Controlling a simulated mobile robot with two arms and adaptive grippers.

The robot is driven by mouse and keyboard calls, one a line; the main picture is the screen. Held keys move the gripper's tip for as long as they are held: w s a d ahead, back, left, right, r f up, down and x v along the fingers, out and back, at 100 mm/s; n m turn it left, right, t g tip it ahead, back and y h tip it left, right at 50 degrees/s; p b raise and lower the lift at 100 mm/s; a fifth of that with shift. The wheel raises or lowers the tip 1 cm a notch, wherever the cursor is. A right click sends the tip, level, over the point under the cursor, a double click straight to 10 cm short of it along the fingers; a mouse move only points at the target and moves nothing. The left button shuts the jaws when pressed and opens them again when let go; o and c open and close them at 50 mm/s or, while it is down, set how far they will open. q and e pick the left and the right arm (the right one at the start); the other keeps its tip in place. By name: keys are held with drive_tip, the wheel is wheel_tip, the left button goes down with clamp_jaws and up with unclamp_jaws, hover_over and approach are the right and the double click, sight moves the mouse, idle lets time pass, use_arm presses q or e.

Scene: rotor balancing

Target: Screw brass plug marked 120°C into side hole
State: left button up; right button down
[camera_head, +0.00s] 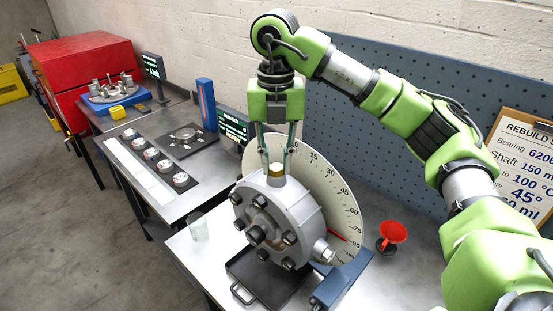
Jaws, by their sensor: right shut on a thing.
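The round grey housing (268,222) with several dark bolts on its face stands on the front bench. A brass plug (276,169) sits at the mouth of the short neck on top of the housing. My right gripper (277,165) points straight down from above, its two fingers closed on the brass plug. How deep the plug sits in the neck is hidden, and I cannot read any marking on it. A silvery fitting (322,251) sticks out of the housing's lower right side. My left gripper is not in view.
A pale degree dial (343,199) stands close behind the housing. A black tray (248,294) lies below it, with a blue block (342,281) to the right. A clear cup (199,228) and a red funnel (392,233) stand on the bench. A clipboard (526,165) hangs at right.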

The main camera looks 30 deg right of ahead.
sight(275, 167)
drive_tip(key=m, duration=0.3)
drive_tip(key=shift+f+m, duration=0.1)
drive_tip(key=shift+m, duration=0.3)
drive_tip(key=c, duration=1.7)
unclamp_jaws()
drive_tip(key=shift+m, duration=0.3)
drive_tip(key=shift+c, duration=1)
wheel_tip(275, 167, up, 6)
drive_tip(key=p, duration=0.5)
drive_tip(key=shift+p, duration=0.4)
drive_tip(key=shift+a, duration=0.1)
